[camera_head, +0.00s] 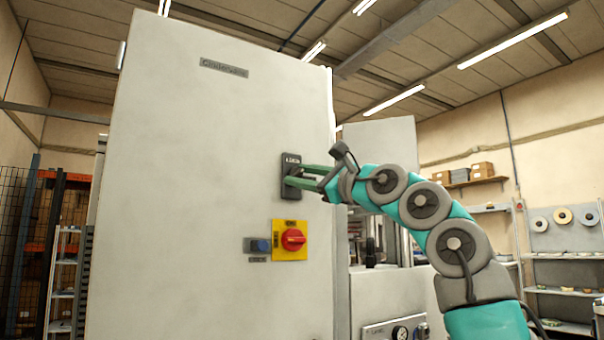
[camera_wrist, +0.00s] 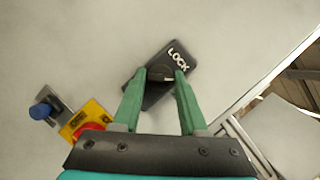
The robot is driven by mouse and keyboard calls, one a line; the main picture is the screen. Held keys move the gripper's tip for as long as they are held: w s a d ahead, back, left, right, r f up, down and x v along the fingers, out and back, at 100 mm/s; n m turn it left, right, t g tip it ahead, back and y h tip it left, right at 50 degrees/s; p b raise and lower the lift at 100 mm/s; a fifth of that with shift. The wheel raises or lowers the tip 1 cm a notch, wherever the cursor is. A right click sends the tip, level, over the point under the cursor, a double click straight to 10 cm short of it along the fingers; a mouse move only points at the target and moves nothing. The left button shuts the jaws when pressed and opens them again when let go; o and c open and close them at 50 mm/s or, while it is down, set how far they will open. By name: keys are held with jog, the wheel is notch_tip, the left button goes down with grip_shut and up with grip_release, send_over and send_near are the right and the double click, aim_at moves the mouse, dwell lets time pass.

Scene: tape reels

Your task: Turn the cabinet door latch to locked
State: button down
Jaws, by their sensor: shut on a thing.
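The cabinet door (camera_head: 200,150) is a large pale grey panel. A dark latch plate (camera_head: 288,190) sits on its right side, with lettering at its top that reads LOCK in the wrist view, where the plate (camera_wrist: 151,98) appears tilted. My gripper (camera_head: 294,176) reaches in from the right, with its green fingers at the plate. In the wrist view my gripper (camera_wrist: 162,75) has a finger on each side of the dark latch knob (camera_wrist: 160,73) and is shut on it. The fingers partly hide the knob, and its exact angle is hard to tell.
Below the latch, a red rotary switch (camera_head: 293,239) on a yellow plate (camera_head: 278,254) and a blue button (camera_head: 260,245) stick out from the door. Right of the cabinet stands a machine with a gauge (camera_head: 400,332). Shelves (camera_head: 560,258) with reels line the right wall.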

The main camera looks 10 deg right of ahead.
dwell(0.5)
jog(key=shift+c, duration=2.2)
grip_release()
jog(key=b+v, duration=0.3)
jog(key=v, duration=0.4)
jog(key=shift+s+d+b, duration=0.3)
jog(key=shift+f, duration=0.1)
